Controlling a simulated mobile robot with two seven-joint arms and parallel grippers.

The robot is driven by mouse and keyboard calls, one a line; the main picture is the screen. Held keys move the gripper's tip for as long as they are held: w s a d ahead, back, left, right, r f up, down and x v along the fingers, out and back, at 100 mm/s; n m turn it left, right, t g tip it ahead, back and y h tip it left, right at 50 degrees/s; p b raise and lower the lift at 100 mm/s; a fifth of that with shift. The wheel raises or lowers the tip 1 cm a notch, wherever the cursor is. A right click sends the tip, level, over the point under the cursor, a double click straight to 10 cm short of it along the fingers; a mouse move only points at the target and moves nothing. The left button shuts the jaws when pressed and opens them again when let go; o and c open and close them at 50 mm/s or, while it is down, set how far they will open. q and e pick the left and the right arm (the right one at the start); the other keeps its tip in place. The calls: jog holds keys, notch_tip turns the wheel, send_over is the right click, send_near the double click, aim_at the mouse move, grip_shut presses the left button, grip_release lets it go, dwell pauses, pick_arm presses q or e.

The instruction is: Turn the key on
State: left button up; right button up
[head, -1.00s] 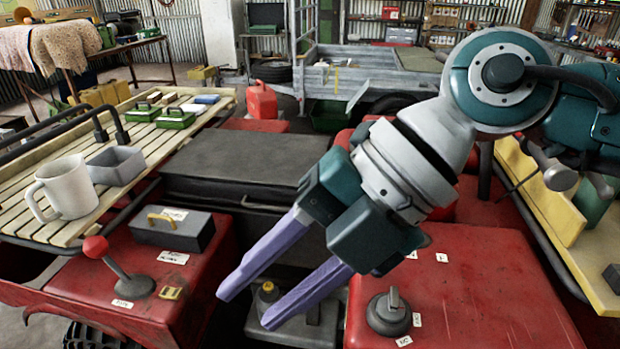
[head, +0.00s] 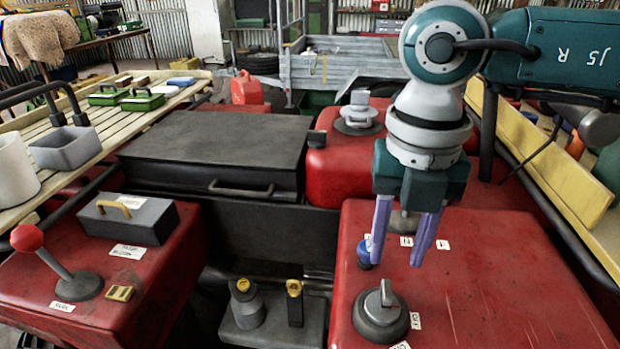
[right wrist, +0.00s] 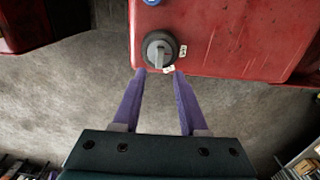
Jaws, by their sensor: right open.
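The key (head: 385,293) is a grey upright tab on a round dark grey switch base (head: 380,318), set on the red bodywork near the front centre of the head view. White labels lie beside it, one reading OFF. In the right wrist view the key (right wrist: 159,52) shows just past the fingertips. My right gripper (head: 393,262) is open, its two purple fingers pointing down above and behind the switch in the head view. Nothing is between the fingers, and they appear apart from the key. My left gripper is not in view.
A red-knobbed lever (head: 27,239) and a grey box with a yellow handle (head: 128,217) are on the left red panel. A blue knob (head: 364,252) is just behind the key. A black chest (head: 215,150) stands behind the dark central well.

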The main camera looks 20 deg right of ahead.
aim_at(387, 288)
notch_tip(387, 288, down, 8)
jog(key=b, duration=0.5)
jog(key=shift+r+b, duration=0.1)
jog(key=shift+b, duration=0.25)
grip_shut()
dwell(1.0)
